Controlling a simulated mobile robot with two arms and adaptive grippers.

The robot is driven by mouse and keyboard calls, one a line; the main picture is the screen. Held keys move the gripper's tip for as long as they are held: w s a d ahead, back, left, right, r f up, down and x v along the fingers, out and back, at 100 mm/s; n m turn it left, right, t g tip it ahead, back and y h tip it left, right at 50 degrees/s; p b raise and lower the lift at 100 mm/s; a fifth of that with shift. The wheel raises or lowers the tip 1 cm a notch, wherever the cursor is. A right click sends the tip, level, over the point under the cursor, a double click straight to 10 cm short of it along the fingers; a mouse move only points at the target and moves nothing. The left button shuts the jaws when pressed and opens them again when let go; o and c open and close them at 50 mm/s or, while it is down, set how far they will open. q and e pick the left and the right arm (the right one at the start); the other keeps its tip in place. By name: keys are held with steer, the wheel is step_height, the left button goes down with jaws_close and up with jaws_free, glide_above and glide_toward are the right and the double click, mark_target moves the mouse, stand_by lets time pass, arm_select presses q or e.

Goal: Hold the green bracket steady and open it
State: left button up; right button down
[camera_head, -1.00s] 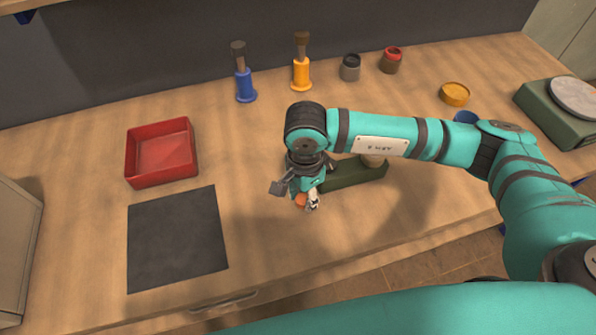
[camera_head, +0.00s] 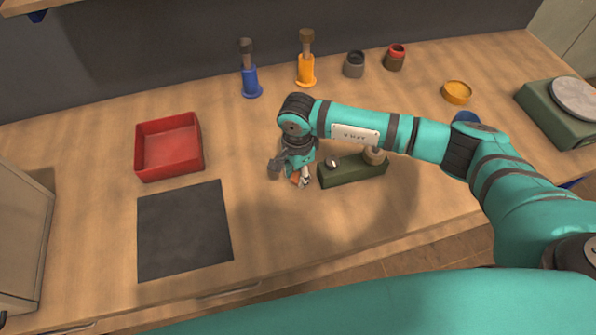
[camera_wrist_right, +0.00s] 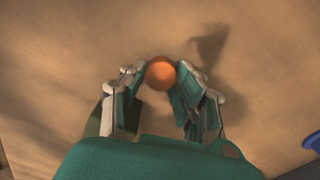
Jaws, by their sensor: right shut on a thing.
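A dark green block (camera_head: 352,174), which looks like the green bracket, lies on the wooden worktop. It carries a small silvery knob (camera_head: 333,163) at its left end and a beige rounded part (camera_head: 375,156) at its right end. My right gripper (camera_head: 300,178) is just left of the block, apart from it in the picture. It is shut on a small orange round piece, which shows between the fingertips in the right wrist view (camera_wrist_right: 161,74). Part of the dark green block shows behind the fingers there. My left gripper is not in view.
A red tray (camera_head: 139,163) and a dark mat (camera_head: 184,230) are at the left. A blue holder (camera_head: 250,82), an orange holder (camera_head: 306,72) and small jars stand at the back. An orange dish (camera_head: 457,91) and a green scale (camera_head: 561,117) are at the right.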

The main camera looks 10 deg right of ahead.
mark_target(298, 176)
steer(key=shift+f, duration=0.2)
steer(key=c, duration=1)
jaws_free()
steer(key=shift+r, duration=0.1)
steer(key=shift+r, duration=0.25)
step_height(298, 176, up, 12)
steer(key=shift+f+b, duration=0.15)
steer(key=shift+b, duration=0.85)
